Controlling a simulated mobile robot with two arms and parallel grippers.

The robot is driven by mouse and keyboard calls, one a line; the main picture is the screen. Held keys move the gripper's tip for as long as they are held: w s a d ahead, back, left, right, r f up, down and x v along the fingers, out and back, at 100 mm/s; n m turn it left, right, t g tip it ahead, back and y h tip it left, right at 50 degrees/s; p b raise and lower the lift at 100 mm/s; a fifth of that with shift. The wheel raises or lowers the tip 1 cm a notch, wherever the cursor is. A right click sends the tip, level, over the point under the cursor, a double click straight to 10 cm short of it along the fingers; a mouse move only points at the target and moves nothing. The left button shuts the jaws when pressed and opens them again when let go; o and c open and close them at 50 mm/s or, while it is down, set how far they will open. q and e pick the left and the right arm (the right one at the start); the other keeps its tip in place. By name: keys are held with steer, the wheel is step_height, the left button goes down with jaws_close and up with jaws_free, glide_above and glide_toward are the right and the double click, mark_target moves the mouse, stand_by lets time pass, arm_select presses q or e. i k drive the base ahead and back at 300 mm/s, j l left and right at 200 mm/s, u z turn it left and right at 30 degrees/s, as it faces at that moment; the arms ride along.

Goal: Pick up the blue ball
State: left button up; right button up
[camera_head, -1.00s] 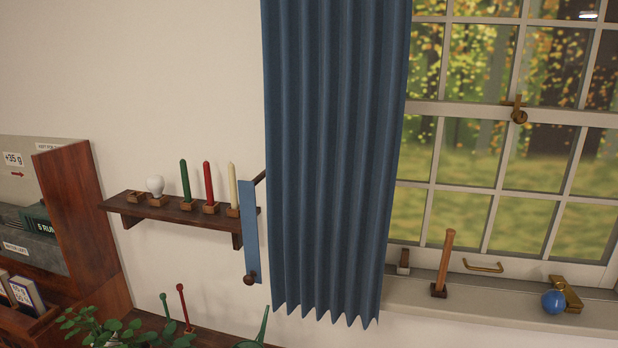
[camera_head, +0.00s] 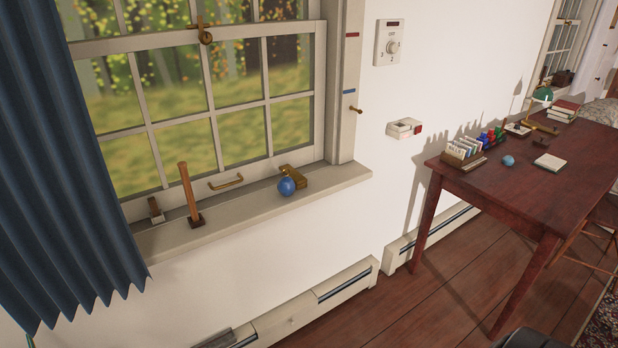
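A glossy blue ball (camera_head: 286,187) sits on the window sill (camera_head: 235,205), touching or just in front of a brass fitting (camera_head: 296,174). Neither of my grippers is in view.
A wooden peg on a base (camera_head: 190,195) and a small metal-and-wood piece (camera_head: 156,210) stand on the sill, left of the ball. A blue curtain (camera_head: 60,180) hangs at the left. The table carries a card box (camera_head: 464,157), a book (camera_head: 549,162) and small items. Floor (camera_head: 400,305) shows before the table.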

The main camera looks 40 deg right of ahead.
mark_target(286, 185)
steer(key=z, duration=1.05)
